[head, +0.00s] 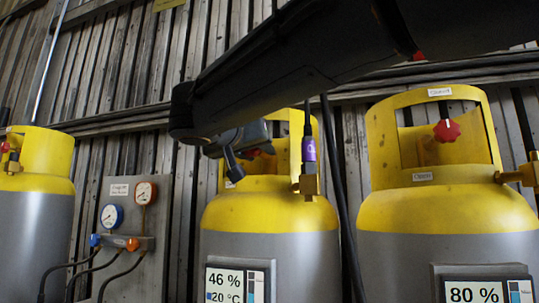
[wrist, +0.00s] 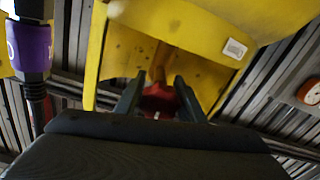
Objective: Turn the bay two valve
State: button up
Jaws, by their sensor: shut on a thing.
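The valve of the middle cylinder has a red knob (wrist: 160,98), seen in the wrist view inside the cylinder's yellow collar (wrist: 180,22). My gripper (wrist: 158,92) is shut on this red knob, one finger on each side of it. In the head view my gripper (head: 232,168) reaches into the collar of the middle cylinder (head: 265,215), whose display reads 46 % and 20 °C. Only a small bit of the red knob (head: 254,153) shows there, since my gripper and arm hide the rest.
A purple-banded hose fitting (head: 309,150) and brass connector stand right of the middle collar, close to my arm. A cylinder (head: 440,212) reading 80 % stands at right, another (head: 40,185) at left. A gauge panel (head: 120,262) with hoses lies between left and middle cylinders.

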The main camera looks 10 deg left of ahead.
jog(key=shift+n, duration=0.3)
jog(key=n, duration=0.5)
jog(key=shift+n+b, duration=0.3)
jog(key=shift+n, duration=0.1)
jog(key=n+p, duration=0.2)
jog(key=n, duration=0.4)
jog(key=shift+r, duration=0.1)
jog(key=n+p, duration=0.3)
jog(key=n, duration=0.2)
jog(key=shift+n, duration=0.3)
jog(key=shift+n+p, duration=1.15)
jog(key=shift+n, duration=0.55)
jog(key=o, duration=1)
jog(key=shift+o, duration=0.2)
